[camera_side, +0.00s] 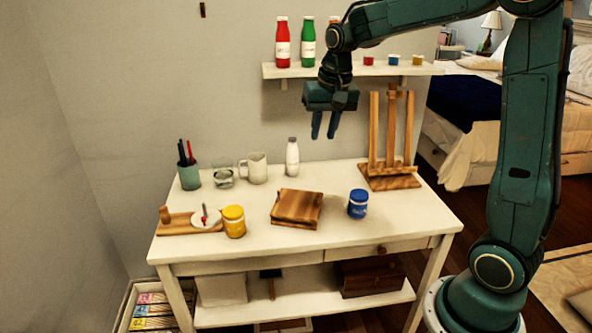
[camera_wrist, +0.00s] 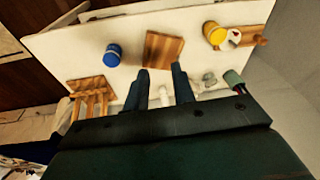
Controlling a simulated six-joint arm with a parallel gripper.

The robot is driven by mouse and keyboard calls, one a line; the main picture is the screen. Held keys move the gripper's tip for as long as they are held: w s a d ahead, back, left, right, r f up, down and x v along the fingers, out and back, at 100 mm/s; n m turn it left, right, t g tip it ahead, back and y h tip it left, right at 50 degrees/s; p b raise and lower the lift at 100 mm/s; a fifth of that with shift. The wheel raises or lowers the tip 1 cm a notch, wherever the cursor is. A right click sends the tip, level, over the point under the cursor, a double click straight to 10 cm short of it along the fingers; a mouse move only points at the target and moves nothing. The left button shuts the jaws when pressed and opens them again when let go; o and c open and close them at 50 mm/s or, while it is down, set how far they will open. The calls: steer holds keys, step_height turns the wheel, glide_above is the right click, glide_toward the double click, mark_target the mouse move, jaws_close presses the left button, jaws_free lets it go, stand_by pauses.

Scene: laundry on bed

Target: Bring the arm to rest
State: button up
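My gripper (camera_side: 324,134) hangs in the air above the back of the white table (camera_side: 400,223), just in front of the wall shelf. Its two fingers point down with a gap between them, and nothing is held. In the wrist view the fingertips (camera_wrist: 160,72) are also apart, with the table beyond them. My arm reaches in from the right, raised and bent over.
On the table are a wooden box (camera_side: 297,207), a blue jar (camera_side: 358,203), a yellow jar (camera_side: 233,221), an easel (camera_side: 391,150), a white bottle (camera_side: 292,157), a mug (camera_side: 256,168) and a pen cup (camera_side: 190,176). The shelf (camera_side: 345,71) holds bottles close to my gripper.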

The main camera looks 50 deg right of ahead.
steer(key=s+a+r+n+t, duration=0.1)
steer(key=s+a+n, duration=0.2)
steer(key=s, duration=0.8)
steer(key=s+a+r+n+t, duration=0.1)
steer(key=s+a+n, duration=0.3)
steer(key=s+a, duration=0.4)
steer(key=shift+s+a+n+t+y, duration=0.25)
steer(key=shift+s+t, duration=0.35)
steer(key=shift+s, duration=1.05)
steer(key=shift+d, duration=0.1)
